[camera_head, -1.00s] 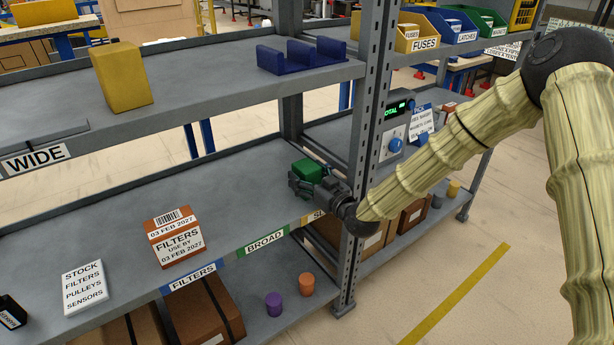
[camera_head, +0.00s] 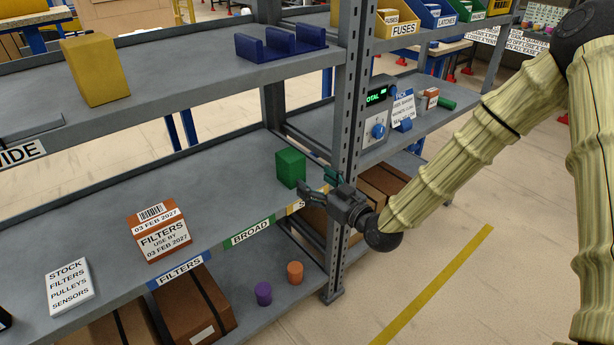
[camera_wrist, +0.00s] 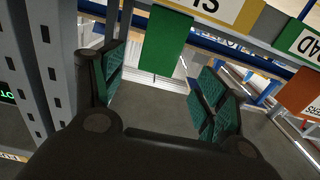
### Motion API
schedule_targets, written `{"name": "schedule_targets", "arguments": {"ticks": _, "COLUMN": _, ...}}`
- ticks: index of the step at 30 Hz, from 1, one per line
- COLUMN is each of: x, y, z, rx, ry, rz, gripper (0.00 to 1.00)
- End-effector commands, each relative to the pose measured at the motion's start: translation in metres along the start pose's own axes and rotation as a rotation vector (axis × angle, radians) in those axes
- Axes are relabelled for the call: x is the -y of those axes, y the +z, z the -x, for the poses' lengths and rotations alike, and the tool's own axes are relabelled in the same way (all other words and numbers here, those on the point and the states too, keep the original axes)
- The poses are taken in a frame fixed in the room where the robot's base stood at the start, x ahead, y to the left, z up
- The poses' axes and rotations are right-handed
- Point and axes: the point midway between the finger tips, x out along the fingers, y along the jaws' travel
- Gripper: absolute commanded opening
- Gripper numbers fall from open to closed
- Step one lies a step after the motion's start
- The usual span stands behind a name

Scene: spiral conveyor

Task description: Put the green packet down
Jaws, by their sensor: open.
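The green packet (camera_head: 291,169) stands upright on the middle shelf (camera_head: 225,190), near its right end by the rack post. My gripper (camera_head: 318,186) is open, just to the right of the packet and in front of it, apart from it in the head view. In the wrist view the green packet (camera_wrist: 166,42) shows beyond the gap between my open fingers (camera_wrist: 160,85), with nothing held between them.
The perforated rack post (camera_head: 346,130) stands close to my gripper. An orange filters box (camera_head: 159,232) and a white stock card (camera_head: 69,287) are further left on the same shelf. The shelf between that box and the packet is clear.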

Motion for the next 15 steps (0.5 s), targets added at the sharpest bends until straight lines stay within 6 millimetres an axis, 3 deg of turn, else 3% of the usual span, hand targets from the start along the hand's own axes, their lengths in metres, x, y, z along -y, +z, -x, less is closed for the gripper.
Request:
{"name": "schedule_targets", "arguments": {"ticks": 11, "x": 0.001, "y": 0.003, "z": 0.01, "rx": 0.006, "ry": 0.0, "rz": -0.004, "gripper": 0.73}}
{"name": "schedule_targets", "arguments": {"ticks": 14, "x": 0.005, "y": 0.023, "z": 0.016, "rx": 0.058, "ry": 0.005, "rz": -0.025, "gripper": 0.73}}
{"name": "schedule_targets", "arguments": {"ticks": 15, "x": 0.008, "y": 0.039, "z": 0.022, "rx": 0.099, "ry": 0.009, "rz": -0.042, "gripper": 0.73}}
